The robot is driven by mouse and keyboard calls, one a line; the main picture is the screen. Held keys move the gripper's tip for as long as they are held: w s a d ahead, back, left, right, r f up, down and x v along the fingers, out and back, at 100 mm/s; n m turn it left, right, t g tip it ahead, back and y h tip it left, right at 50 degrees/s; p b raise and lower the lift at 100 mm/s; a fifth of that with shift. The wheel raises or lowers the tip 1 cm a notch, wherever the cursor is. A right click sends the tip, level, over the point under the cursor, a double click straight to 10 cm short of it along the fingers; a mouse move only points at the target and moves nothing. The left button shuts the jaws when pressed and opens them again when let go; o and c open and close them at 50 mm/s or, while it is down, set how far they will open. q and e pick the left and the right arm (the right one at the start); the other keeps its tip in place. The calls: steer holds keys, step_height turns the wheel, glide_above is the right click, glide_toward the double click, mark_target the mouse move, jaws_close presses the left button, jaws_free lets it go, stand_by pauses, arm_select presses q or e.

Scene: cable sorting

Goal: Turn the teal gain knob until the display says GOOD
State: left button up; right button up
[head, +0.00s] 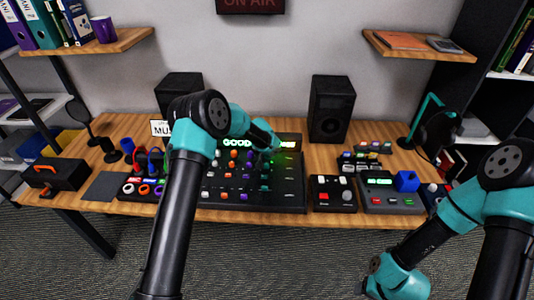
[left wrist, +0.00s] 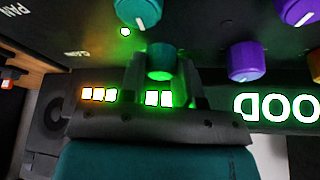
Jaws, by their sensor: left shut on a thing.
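The mixer console (head: 285,195) stands on the desk, with rows of coloured knobs. Its display (head: 237,143) reads GOOD in green-white letters; the left wrist view shows part of that word upside down on the display (left wrist: 278,107). The teal knob (left wrist: 161,60) sits between the fingers of my left gripper (left wrist: 161,70), which is shut on it. In the head view my left gripper (head: 275,152) is at the console's upper right and hides the knob. Green light glows around it. My right gripper is not visible; only my right arm shows at lower right.
Another teal knob (left wrist: 137,10) and purple knobs (left wrist: 243,62) stand close to the held one. Black speakers (head: 332,108) stand behind the console. A small box with red and white buttons (head: 333,193) and a headphone stand (head: 424,120) are to the right.

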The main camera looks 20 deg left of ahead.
arm_select(q)
steer(key=o, duration=0.9)
steer(key=d+v, duration=0.1)
steer(key=v, duration=1.6)
steer(key=shift+a+r, duration=0.25)
steer(key=shift+a, duration=0.25)
